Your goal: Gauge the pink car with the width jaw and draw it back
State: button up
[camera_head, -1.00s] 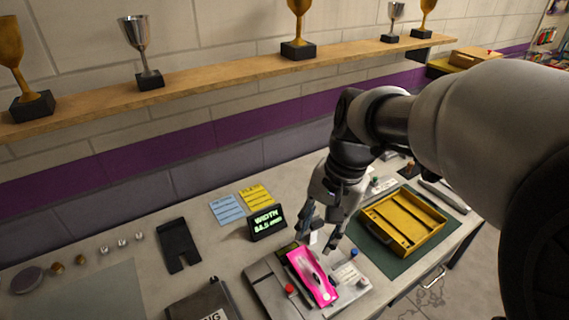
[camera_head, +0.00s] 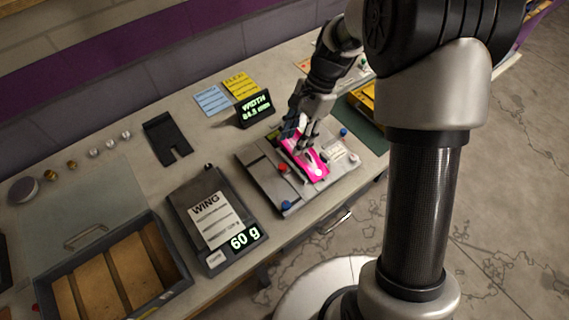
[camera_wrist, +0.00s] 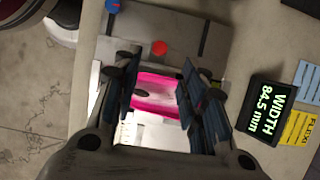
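The pink car (camera_head: 316,168) sits on the grey gauge plate (camera_head: 258,166), and its pink body also shows in the wrist view (camera_wrist: 158,84). My gripper (camera_head: 300,142) is down over the car's far end. In the wrist view my gripper (camera_wrist: 158,82) has its two blue-grey fingers apart, one on each side of the car; I cannot tell whether they touch it. The width display (camera_head: 254,107) behind the plate reads 84.5 mm. The width jaw is hard to tell apart from the plate's other parts.
A wing scale (camera_head: 190,202) reading 60 g lies left of the gauge. A drawer with wooden compartments (camera_head: 74,302) is at the front left. Red (camera_head: 283,168) and blue (camera_head: 286,205) knobs stand on the plate. A yellow tray (camera_head: 362,98) is partly hidden behind my arm.

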aim_at(282, 166)
jog(key=b+x, duration=0.2)
jog(key=x, duration=0.7)
jog(key=shift+f+b, duration=0.2)
jog(key=shift+b, duration=0.1)
jog(key=shift+c, duration=0.3)
grip_shut()
jog(key=shift+a, duration=0.1)
